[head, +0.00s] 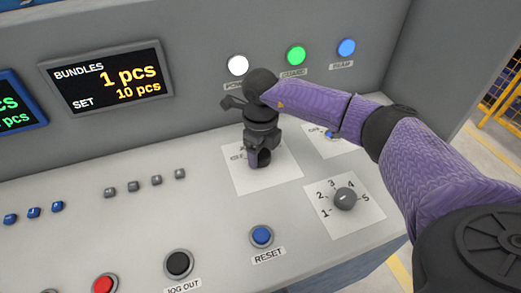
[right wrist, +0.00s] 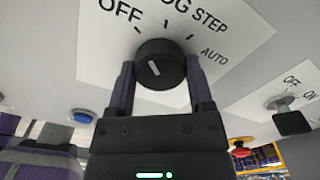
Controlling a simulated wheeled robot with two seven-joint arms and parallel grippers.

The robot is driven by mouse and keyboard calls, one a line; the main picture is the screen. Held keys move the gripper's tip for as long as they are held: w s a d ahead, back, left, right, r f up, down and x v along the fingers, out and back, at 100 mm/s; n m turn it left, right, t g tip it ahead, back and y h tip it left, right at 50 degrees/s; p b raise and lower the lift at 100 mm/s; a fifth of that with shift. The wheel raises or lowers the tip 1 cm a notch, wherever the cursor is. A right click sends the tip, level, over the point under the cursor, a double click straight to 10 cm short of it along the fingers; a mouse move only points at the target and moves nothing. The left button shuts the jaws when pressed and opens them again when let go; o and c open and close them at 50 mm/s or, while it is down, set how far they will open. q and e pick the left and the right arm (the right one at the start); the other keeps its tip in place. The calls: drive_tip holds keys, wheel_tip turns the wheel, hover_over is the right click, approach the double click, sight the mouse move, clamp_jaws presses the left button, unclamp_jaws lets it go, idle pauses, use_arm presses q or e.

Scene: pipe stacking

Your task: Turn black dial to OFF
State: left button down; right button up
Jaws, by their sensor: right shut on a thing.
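The black dial (right wrist: 160,55) shows in the right wrist view on a white plate marked OFF, JOG, STEP and AUTO. Its white mark leans up and left, toward the OFF side; I cannot tell if it lines up exactly with OFF. My right gripper (right wrist: 159,78) has one finger on each side of the dial and is shut on it. In the head view my right gripper (head: 258,160) points down at this plate (head: 283,172) and hides most of the dial. My left gripper is not in view.
Right of the plate is a grey selector (head: 345,198) numbered 1 to 5. A blue RESET button (head: 262,235) and a black JOG OUT button (head: 178,262) are nearer. White, green and blue lamps line the back panel.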

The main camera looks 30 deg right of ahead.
sight(260, 153)
drive_tip(key=shift+n, duration=0.8)
drive_tip(key=o, duration=1.3)
drive_tip(key=shift+c, duration=0.2)
wheel_tip(260, 153, up, 9)
drive_tip(key=shift+p, duration=1.1)
drive_tip(key=shift+r, duration=0.45)
